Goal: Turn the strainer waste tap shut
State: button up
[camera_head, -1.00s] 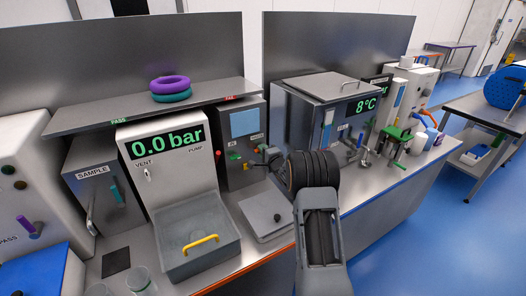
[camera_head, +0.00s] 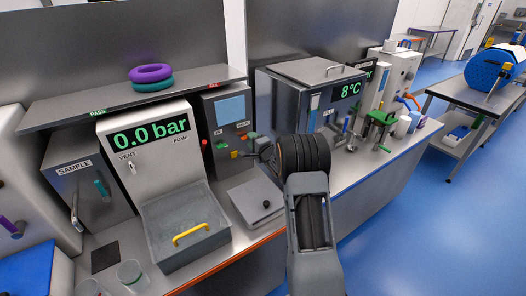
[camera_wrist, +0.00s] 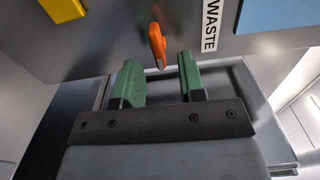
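The waste tap shows in the wrist view as an orange handle (camera_wrist: 157,45) on a grey panel, next to a white WASTE label (camera_wrist: 211,25). My gripper (camera_wrist: 160,80) has two green fingers standing apart with nothing between them. The handle's tip lies just ahead of the gap between the fingertips, not clearly inside it. In the head view my gripper (camera_head: 251,143) is small and partly hidden behind my wrist, close to the front of the grey box (camera_head: 219,130) with a light-blue screen. The tap itself cannot be made out clearly there.
Left of the box stands the white pump unit (camera_head: 150,128) reading 0.0 bar, with a grey tray (camera_head: 186,222) in front. A shelf (camera_head: 60,108) with purple and teal rings (camera_head: 151,73) runs above. The 8°C tank (camera_head: 308,85) stands to the right. Blue floor (camera_head: 430,210) is open at right.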

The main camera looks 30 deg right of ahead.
jog(key=s+d+b, duration=0.1)
jog(key=s, duration=1)
jog(key=shift+s+d, duration=0.2)
jog(key=shift+s, duration=0.1)
jog(key=s+a+r+n+g+h, duration=0.4)
jog(key=s+a+r+n+g, duration=0.1)
jog(key=s+a+n+g, duration=0.1)
jog(key=s+a+n+g+y, duration=0.1)
jog(key=s+a+n+g, duration=0.3)
jog(key=s, duration=0.6)
jog(key=s+a+f+n+g, duration=0.1)
jog(key=s+a+n+g, duration=0.3)
jog(key=s+a+n, duration=0.3)
jog(key=s, duration=0.4)
jog(key=shift+a+y, duration=0.15)
jog(key=shift+y, duration=0.25)
jog(key=shift+o, duration=0.5)
jog(key=shift+w, duration=0.1)
